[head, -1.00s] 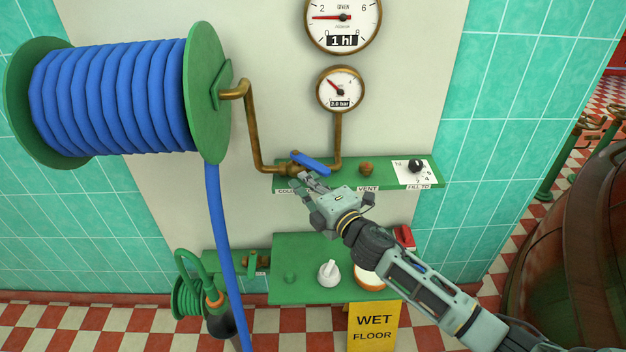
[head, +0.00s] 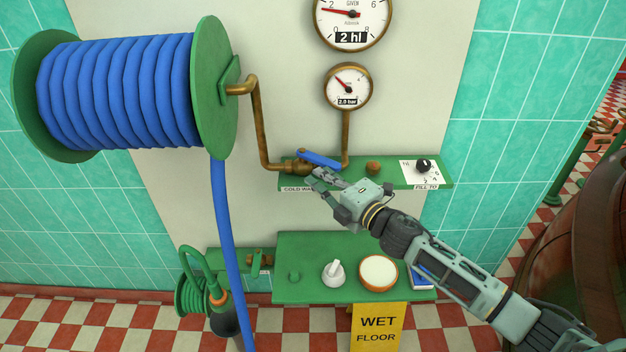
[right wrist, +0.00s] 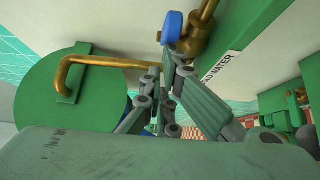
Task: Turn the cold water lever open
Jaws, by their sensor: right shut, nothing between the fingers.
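The cold water valve is a brass body (head: 297,167) with a blue lever (head: 320,159) on a green shelf, above a label partly reading "COLD WA". The lever slants down to the right in the head view. My right gripper (head: 319,176) is shut and empty, its fingertips just below the lever; whether they touch it I cannot tell. In the right wrist view the lever's blue end (right wrist: 172,27) and the brass valve (right wrist: 199,37) are just beyond the fingertips (right wrist: 168,62). My left gripper is not in view.
A brass knob (head: 373,168) and a black dial (head: 423,166) are on the same shelf (head: 440,178). Two gauges are above; the upper (head: 350,15) reads "2 hl". A blue hose reel (head: 120,90) is left, its hose (head: 226,250) hanging. A lower green shelf (head: 310,290) holds several items.

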